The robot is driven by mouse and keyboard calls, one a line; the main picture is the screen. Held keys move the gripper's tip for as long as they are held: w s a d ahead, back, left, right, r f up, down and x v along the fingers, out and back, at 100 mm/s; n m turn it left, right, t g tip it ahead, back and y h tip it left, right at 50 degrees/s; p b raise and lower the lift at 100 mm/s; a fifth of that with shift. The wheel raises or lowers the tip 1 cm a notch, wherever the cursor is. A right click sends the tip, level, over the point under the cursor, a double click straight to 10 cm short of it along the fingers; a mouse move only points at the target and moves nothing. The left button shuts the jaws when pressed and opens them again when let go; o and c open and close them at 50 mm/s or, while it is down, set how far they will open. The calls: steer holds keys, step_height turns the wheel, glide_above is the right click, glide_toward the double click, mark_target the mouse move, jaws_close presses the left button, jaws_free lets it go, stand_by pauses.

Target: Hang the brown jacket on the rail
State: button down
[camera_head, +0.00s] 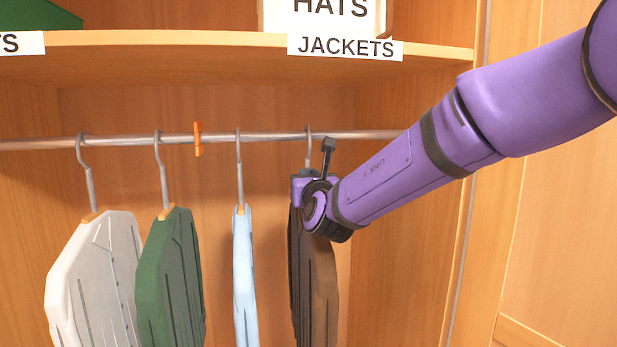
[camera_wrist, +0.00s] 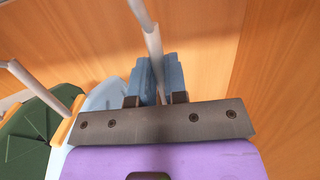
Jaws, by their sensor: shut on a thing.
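The brown jacket (camera_head: 323,285) is at the right end of the row in the head view, upright below the rail (camera_head: 270,137). Its grey hanger hook (camera_head: 308,132) is at the rail and appears to loop over it; I cannot tell whether the rail bears its weight. My gripper (camera_wrist: 157,78) is shut on the hanger's stem (camera_wrist: 153,42), which runs up between the blue fingers in the wrist view. In the head view my wrist hides the fingertips and the jacket's top. The jacket itself is not seen in the wrist view.
A light blue jacket (camera_head: 243,270), a green jacket (camera_head: 170,280) and a white jacket (camera_head: 95,285) hang to the left. An orange clip (camera_head: 198,139) sits on the rail. The shelf (camera_head: 200,42) with a JACKETS label (camera_head: 345,47) is above. Bare rail shows to the right.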

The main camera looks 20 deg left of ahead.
stand_by(0.4)
steer(key=c, duration=1.1)
jaws_free()
steer(key=shift+v, duration=3)
steer(key=v, duration=0.4)
steer(key=r+v, duration=0.1)
steer(key=v, duration=0.7)
steer(key=shift+s+r, duration=0.1)
steer(key=shift+r, duration=0.35)
